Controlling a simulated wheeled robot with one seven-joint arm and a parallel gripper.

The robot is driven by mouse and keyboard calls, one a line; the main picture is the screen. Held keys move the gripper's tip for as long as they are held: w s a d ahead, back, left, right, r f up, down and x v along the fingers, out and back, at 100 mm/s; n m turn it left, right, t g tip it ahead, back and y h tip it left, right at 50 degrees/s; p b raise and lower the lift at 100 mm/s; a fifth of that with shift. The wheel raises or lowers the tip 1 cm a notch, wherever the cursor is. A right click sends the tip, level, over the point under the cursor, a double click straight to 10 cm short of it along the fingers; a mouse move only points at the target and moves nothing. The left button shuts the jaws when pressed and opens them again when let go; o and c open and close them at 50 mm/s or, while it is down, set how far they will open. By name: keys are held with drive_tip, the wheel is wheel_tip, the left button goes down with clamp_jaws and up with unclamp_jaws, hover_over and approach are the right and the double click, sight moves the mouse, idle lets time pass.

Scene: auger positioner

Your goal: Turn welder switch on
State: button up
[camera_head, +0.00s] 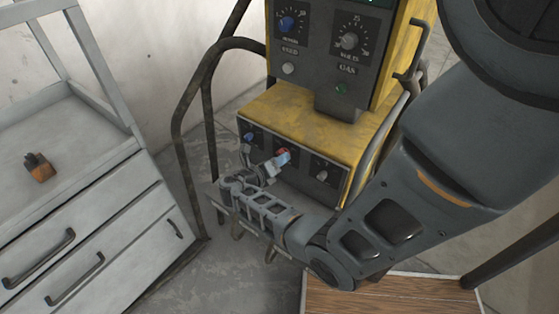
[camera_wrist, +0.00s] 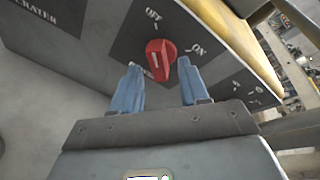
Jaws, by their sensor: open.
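The welder (camera_head: 315,125) is a yellow machine with dark control panels. Its red switch (camera_head: 282,150) is on the lower front panel, partly hidden by my gripper (camera_head: 279,160). In the wrist view the red switch (camera_wrist: 161,60) is a knob with a white mark, between the OFF label at its upper left and the ON label at its right. My gripper (camera_wrist: 159,72) is open, with one blue finger on each side of the knob's lower end. I cannot tell whether either finger touches it.
A bent metal rail (camera_head: 178,130) stands at the welder's left. A grey drawer cabinet (camera_head: 100,215) stands further left, with an orange and black object (camera_head: 40,168) on it.

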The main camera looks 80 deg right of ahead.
drive_tip(key=shift+s+d+f, duration=0.15)
drive_tip(key=shift+s+d, duration=0.1)
drive_tip(key=shift+d, duration=0.15)
clamp_jaws()
